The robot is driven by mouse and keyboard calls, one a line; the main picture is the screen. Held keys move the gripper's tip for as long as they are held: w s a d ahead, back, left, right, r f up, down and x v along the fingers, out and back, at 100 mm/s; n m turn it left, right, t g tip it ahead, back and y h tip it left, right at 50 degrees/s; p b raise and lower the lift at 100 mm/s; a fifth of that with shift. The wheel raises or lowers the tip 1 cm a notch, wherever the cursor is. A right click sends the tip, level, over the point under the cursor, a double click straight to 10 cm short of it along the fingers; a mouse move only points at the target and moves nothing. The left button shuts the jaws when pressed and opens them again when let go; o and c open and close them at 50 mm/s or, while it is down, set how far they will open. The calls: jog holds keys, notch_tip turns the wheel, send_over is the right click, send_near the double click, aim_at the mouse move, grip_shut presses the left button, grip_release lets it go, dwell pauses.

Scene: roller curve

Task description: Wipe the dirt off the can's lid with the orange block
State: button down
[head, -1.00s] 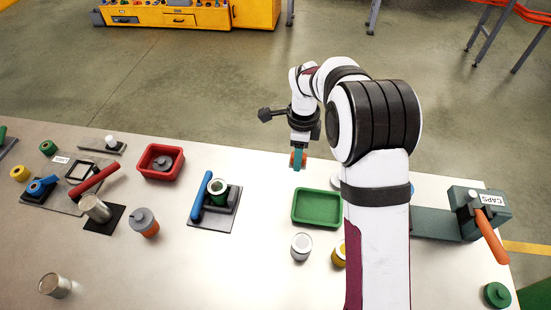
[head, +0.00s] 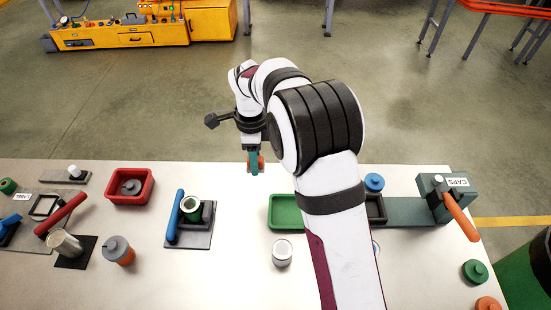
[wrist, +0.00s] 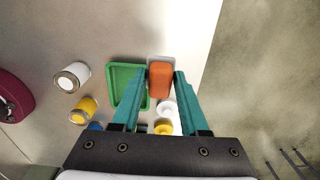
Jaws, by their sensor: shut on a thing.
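My gripper (head: 255,165) is shut on the orange block (wrist: 159,80). Its teal fingers (wrist: 163,74) are on both sides of the block in the wrist view. In the head view the block (head: 261,163) shows partly beside the fingers, near the table's far edge, behind and left of the green tray. A silver can with a pale lid (head: 282,243) stands upright in front of the green tray. It also shows in the wrist view (wrist: 72,77), apart from the gripper. I cannot make out dirt on its lid.
The green tray (head: 275,223) is partly behind my arm. A yellow can (wrist: 84,110) is near the silver can. A red tray (head: 112,198), a fixture with a blue handle (head: 174,215) and a caps station (head: 455,198) stand around. The table between fixture and green tray is clear.

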jog(key=s+a+r, duration=0.2)
jog(key=s+a, duration=0.2)
jog(key=a, duration=0.6)
jog(key=s+a+r, duration=0.1)
jog(key=s+a, duration=0.3)
jog(key=a, duration=0.5)
jog(key=shift+a+f, duration=0.1)
jog(key=shift+f, duration=3.65)
jog(key=shift+d+f, duration=0.1)
jog(key=shift+d, duration=2.9)
jog(key=a, duration=0.5)
jog(key=shift+a, duration=0.55)
notch_tip(320, 180, up, 8)
